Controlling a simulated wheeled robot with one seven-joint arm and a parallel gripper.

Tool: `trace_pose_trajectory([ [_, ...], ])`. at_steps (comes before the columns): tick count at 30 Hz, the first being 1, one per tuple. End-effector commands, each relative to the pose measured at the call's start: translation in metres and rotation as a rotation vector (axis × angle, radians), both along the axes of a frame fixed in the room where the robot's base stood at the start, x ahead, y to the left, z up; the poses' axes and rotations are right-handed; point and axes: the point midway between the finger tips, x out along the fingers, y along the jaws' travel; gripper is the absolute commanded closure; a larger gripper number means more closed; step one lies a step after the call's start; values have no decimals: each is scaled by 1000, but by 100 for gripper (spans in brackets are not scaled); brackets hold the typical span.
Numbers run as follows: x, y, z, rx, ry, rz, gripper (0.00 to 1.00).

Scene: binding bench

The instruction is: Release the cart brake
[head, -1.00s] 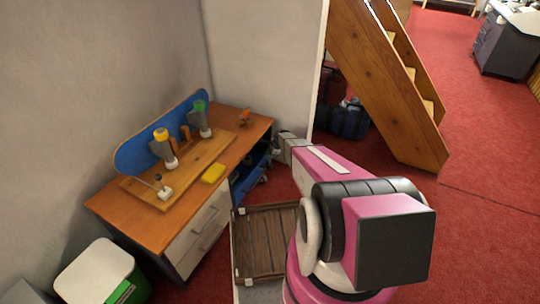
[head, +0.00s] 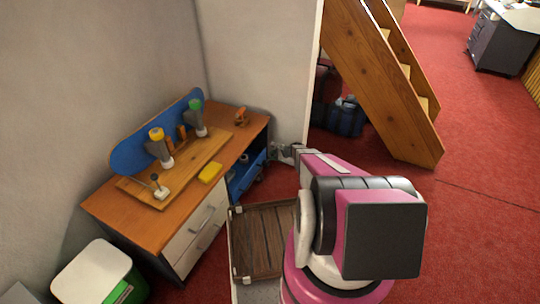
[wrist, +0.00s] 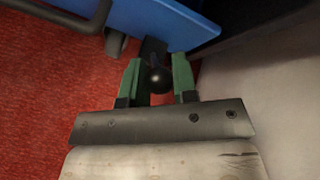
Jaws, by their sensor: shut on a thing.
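The blue cart (head: 246,180) stands in the open bay at the right end of the workbench. In the wrist view its blue panel (wrist: 180,20) crosses the top, with a caster (wrist: 116,43) below it at the left. A dark brake lever with a round black knob (wrist: 160,80) sticks out from under the panel. My gripper (wrist: 157,76) is shut on the brake lever, with its green fingers on either side of the knob. In the head view my forearm hides part of the reach, and the gripper shows only small beside the cart.
The workbench (head: 112,228) carries a board with lamp-like tools and a yellow block (head: 210,172). A pale wall (wrist: 265,110) is close at the wrist's right. Red carpet is free at the right, past the wooden stairs (head: 385,90).

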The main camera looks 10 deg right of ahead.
Motion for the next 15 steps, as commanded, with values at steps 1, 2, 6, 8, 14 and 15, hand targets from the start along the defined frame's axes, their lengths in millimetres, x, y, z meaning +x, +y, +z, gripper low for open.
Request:
trace_pose_trajectory([
  [1, -2, -4, -4, 32, -21, -3, 100],
  [2, -3, -6, -5, 51, -34, -2, 100],
  [6, -6, -10, -10, 127, -91, -1, 100],
  [8, -8, -12, -12, 155, -110, -1, 100],
  [14, -11, -16, -16, 219, -159, 0, 100],
  [15, -11, -17, -16, 228, -165, 1, 100],
])
